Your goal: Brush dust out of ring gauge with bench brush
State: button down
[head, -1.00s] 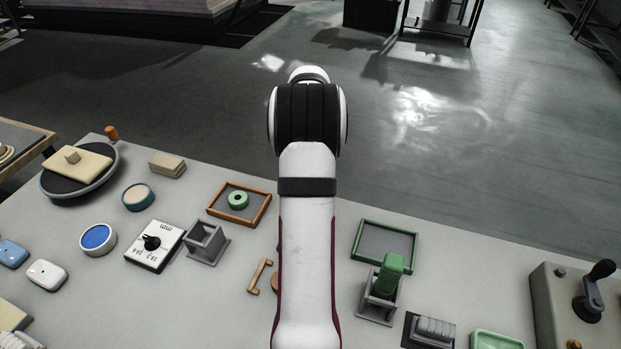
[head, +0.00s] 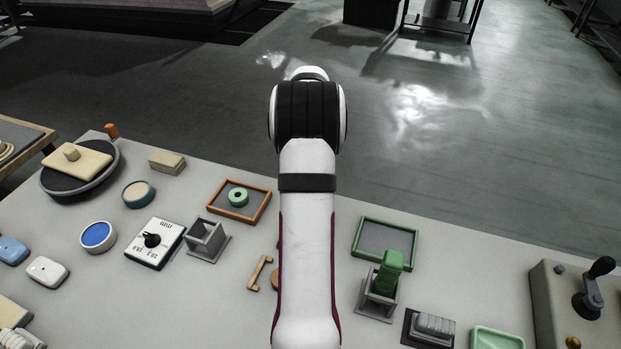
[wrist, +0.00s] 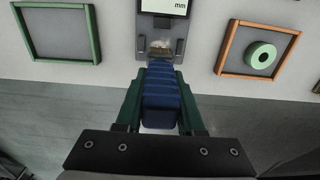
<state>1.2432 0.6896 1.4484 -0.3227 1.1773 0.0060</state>
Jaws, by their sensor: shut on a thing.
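My gripper (wrist: 161,88) has green fingers shut on a blue ribbed block (wrist: 161,112), seemingly the handle of the bench brush. A pale, bristle-like patch (wrist: 160,47) shows just beyond its front end, over a grey device (wrist: 141,48) with a display marked "mm". In the head view my own arm hides the gripper, the brush and the device.
An orange-framed tray (head: 213,208) holds a green ring (head: 238,197). A green-framed tray (head: 412,247) is empty. A grey holder (head: 377,303) with a green block (head: 389,270), an open grey box (head: 206,238) and a dial panel (head: 153,243) stand around my arm.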

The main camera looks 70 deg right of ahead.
jog(key=shift+f, duration=0.2)
dwell(0.3)
jog(key=shift+a, duration=0.8)
jog(key=shift+a, duration=0.55)
jog(key=shift+d, duration=0.1)
jog(key=shift+d, duration=0.65)
jog(key=shift+r, duration=0.1)
